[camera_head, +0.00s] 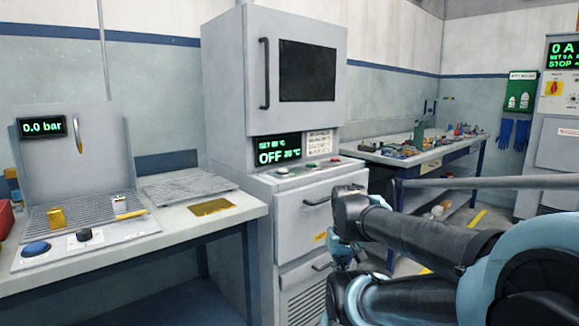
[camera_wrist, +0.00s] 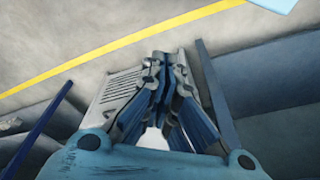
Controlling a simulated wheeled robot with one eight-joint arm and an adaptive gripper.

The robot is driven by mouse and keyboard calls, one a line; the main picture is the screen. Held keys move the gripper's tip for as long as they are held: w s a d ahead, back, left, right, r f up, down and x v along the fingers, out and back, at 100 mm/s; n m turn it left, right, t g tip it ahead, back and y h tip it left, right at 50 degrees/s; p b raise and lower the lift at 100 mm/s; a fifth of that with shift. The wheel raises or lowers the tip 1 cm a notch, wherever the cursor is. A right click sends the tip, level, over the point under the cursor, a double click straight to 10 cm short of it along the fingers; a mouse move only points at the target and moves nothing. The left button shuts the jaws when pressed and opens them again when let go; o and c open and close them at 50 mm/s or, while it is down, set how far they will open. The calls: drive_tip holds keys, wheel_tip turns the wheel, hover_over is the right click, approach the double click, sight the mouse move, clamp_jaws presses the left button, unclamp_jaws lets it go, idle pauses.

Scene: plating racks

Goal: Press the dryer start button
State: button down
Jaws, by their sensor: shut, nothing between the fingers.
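The dryer (camera_head: 223,100) is a tall grey cabinet with a dark window and a door handle. In the wrist view my gripper (camera_wrist: 165,62) is shut and empty; no button shows there.
A bench at left holds a panel reading 0.0 bar (camera_head: 41,127), a blue knob (camera_head: 36,248) and a gold plate (camera_head: 212,207). A blue-legged workbench (camera_head: 410,158) with small items stands behind right. A yellow floor line (camera_wrist: 100,60) crosses the wrist view.

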drive_tip(key=shift+w, duration=0.25)
wheel_tip(320, 180, up, 31)
drive_tip(key=m+t+y, duration=0.2)
drive_tip(key=m+t, duration=0.5)
hover_over(311, 164)
drive_tip(key=w+d, duration=0.1)
drive_tip(key=shift+w+d+r, duration=0.1)
drive_tip(key=shift+w+d, duration=0.05)
drive_tip(key=shift+w, duration=0.05)
wheel_tip(311, 164, down, 8)
drive_tip(key=shift+r, duration=0.15)
drive_tip(key=shift+f, duration=0.55)
